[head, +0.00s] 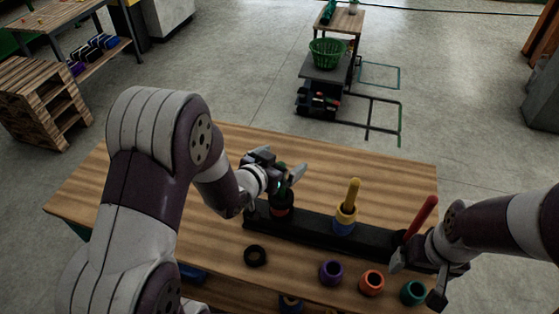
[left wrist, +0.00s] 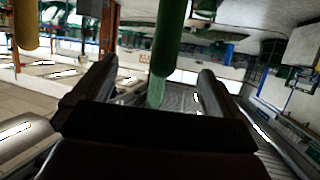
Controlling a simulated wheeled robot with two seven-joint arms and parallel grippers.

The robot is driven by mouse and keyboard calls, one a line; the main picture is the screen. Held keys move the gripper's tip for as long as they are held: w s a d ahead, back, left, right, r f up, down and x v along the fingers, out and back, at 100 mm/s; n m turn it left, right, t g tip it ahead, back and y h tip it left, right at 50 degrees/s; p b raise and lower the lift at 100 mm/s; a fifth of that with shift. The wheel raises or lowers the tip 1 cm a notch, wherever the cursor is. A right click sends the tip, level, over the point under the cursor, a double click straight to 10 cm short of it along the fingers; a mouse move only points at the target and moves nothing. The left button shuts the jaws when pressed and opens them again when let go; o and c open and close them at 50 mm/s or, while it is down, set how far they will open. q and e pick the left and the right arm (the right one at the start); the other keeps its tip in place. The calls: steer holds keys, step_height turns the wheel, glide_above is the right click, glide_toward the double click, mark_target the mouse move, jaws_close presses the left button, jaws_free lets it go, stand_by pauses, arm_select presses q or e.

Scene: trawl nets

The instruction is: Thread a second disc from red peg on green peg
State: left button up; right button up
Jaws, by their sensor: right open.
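The dark rack (head: 310,226) carries a green peg, a yellow peg (head: 353,190) and a red peg (head: 421,217). The green peg (left wrist: 168,45) stands between the spread fingers in the left wrist view. My left gripper (head: 285,178) is open at its upper part and partly covers it in the head view. A dark red disc (head: 281,211) sits low on the green peg. Yellow and blue discs (head: 344,226) sit on the yellow peg. My right gripper (head: 418,277) is open near the table's front right, by the red peg's foot. It hides that foot, so I cannot tell what discs are there.
Loose rings lie along the wooden table's front: black (head: 255,256), purple (head: 331,272), orange (head: 371,283) and teal (head: 413,292), the teal one close to my right gripper. The table (head: 330,164) behind the rack is clear. A green basket (head: 327,53) stands farther back.

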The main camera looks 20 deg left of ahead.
arm_select(q)
steer(key=v, duration=1.2)
steer(key=shift+s, duration=0.3)
steer(key=shift+r, duration=0.1)
stand_by(0.9)
